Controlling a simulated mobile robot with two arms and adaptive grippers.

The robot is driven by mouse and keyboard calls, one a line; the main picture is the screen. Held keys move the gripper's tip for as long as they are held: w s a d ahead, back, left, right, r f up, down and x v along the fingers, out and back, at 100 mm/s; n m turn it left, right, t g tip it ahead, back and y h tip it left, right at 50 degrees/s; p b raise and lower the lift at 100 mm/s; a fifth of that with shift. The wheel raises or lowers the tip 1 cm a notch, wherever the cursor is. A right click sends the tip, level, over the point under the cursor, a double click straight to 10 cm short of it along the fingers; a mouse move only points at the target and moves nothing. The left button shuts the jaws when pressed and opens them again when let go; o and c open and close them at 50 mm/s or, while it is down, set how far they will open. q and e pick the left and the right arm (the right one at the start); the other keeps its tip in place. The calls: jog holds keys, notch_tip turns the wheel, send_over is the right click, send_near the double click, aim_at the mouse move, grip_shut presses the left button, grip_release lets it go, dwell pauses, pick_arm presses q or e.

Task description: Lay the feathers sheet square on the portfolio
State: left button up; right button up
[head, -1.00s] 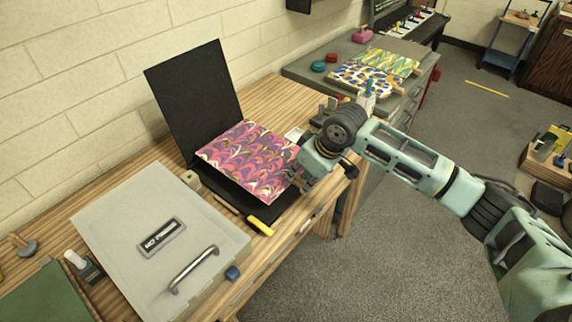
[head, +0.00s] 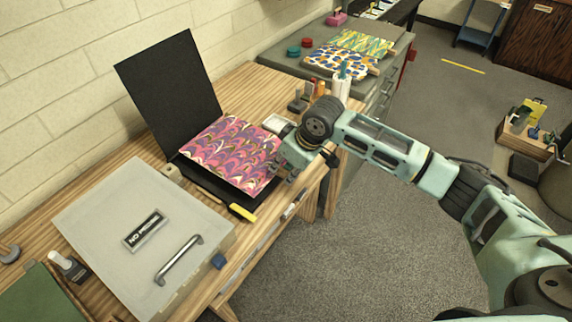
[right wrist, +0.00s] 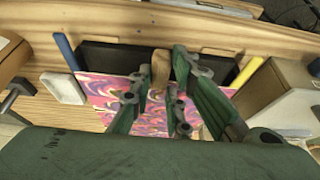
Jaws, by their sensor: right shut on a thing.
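The feathers sheet (head: 228,153), pink and purple with a combed wave pattern, is over the lower cover of the open black portfolio (head: 172,90). The portfolio's other cover stands up behind it. Black cover shows along the sheet's near sides; I cannot tell whether the sheet touches it. My right gripper (head: 284,171) is shut on the sheet at its right edge. In the right wrist view the fingers (right wrist: 160,103) are over the sheet (right wrist: 105,90), and a tan rounded piece shows between them. My left gripper is not in view.
A grey lidded box (head: 95,225) with a metal handle stands left of the portfolio. A yellow-handled tool (head: 242,212) lies by its near corner. A small wooden block (head: 172,172) sits at the left. Other marbled sheets (head: 340,62) lie on the grey cabinet behind.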

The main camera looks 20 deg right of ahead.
jog(key=shift+f, duration=0.75)
jog(key=shift+f+b, duration=0.45)
jog(key=shift+f, duration=0.7)
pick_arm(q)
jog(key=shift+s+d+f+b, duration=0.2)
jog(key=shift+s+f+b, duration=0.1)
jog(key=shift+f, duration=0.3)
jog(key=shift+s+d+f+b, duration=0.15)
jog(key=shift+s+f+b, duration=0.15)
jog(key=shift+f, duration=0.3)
pick_arm(e)
jog(key=shift+f, duration=1.15)
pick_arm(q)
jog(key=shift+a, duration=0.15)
pick_arm(e)
jog(key=o, duration=0.9)
jog(key=shift+c, duration=0.2)
jog(key=shift+o, duration=0.2)
jog(key=o, duration=0.4)
